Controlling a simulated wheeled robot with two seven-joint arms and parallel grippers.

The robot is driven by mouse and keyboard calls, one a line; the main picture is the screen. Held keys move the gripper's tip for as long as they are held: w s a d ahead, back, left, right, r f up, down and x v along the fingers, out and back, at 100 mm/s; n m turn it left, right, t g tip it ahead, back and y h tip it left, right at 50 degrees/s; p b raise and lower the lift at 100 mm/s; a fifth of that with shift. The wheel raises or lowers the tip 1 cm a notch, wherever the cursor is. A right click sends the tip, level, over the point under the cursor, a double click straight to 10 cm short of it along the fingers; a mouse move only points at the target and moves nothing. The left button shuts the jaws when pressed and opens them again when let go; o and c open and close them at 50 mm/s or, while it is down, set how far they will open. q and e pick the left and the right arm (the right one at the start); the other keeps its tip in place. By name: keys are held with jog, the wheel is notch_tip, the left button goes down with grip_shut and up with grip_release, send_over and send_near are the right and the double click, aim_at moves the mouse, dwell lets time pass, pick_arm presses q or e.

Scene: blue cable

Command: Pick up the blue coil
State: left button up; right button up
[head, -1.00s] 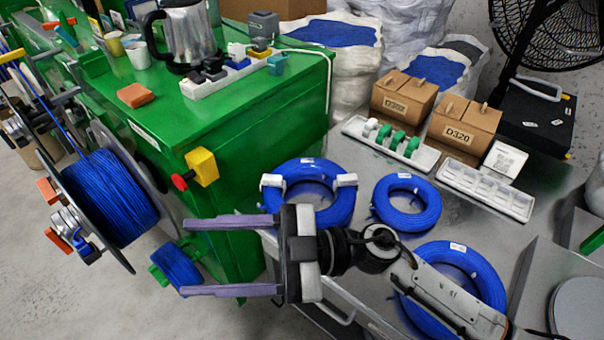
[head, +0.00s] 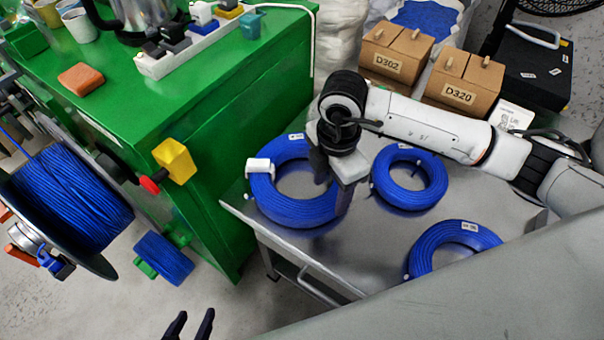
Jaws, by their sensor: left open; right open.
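Three blue coils lie on the metal table. The large left coil (head: 285,207) has a white clip on its left side. A smaller coil (head: 408,180) lies to its right. A third coil (head: 440,250) at the lower right is partly hidden by a grey surface in front. My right gripper (head: 332,193) is open and points down at the right side of the large left coil, hiding part of it. I cannot tell whether its fingers touch the coil. My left gripper (head: 190,324) shows only as dark, parted fingertips at the bottom edge, away from the coils.
A green bench (head: 200,115) stands left of the metal table (head: 385,232). A yellow box (head: 174,160) and a red knob stick out from its side. A blue cable reel (head: 70,200) is at the left. Cardboard boxes (head: 395,53) stand behind the coils.

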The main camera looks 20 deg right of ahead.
aim_at(323, 199)
jog(key=f, duration=0.3)
jog(key=a+f, duration=0.1)
jog(key=f, duration=0.1)
jog(key=shift+w+f, duration=0.15)
grip_shut()
jog(key=shift+w+r, duration=0.25)
